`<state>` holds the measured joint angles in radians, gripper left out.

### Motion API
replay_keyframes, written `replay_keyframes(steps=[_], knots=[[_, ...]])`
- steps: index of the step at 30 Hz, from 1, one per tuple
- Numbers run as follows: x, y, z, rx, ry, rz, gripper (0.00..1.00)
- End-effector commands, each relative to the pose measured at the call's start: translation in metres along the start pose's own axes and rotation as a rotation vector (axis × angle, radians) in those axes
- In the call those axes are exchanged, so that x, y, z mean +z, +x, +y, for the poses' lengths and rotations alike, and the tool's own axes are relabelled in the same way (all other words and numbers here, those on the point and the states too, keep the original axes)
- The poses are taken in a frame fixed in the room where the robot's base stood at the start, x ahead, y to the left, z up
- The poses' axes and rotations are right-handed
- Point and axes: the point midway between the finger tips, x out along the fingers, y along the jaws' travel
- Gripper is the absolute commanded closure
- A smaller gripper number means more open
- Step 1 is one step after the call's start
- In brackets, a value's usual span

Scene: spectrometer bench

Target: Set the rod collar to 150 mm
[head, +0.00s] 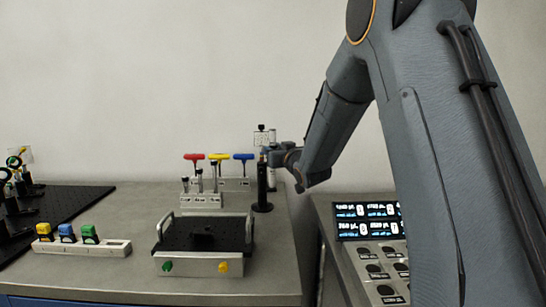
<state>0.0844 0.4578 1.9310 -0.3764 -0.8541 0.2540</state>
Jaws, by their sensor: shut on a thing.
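A black post (262,186) stands upright on a round base near the right edge of the grey bench. A thin rod with a small pale marked plate (261,138) rises above it. My gripper (267,153) reaches in from the right at the top of the black post and is shut there. What it grips appears to be the rod collar, but it is tiny and mostly hidden by the jaws. The scale marks are too small to read.
A rack with red (194,157), yellow (220,157) and blue (244,157) T-handle tools stands just left of the post. A black-topped stage (203,262) with handles sits in front. A control panel (368,222) is at right. Colored blocks (67,233) sit at left.

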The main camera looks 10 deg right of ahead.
Motion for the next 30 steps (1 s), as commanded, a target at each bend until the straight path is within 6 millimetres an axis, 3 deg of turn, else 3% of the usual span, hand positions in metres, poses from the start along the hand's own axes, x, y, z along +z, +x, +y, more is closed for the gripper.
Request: replay_keyframes(steps=[8, 9, 12, 23, 30], knots=[[-0.001, 0.0, 0.0, -0.001, 0.0, 0.002, 1.0], [-0.001, 0.0, 0.0, -0.001, 0.0, 0.002, 0.62], [-0.001, 0.0, 0.0, -0.001, 0.0, 0.002, 0.48], [0.0, -0.005, 0.0, 0.001, 0.0, 0.0, 0.48], [0.0, -0.041, 0.001, 0.002, 0.0, 0.001, 0.48]])
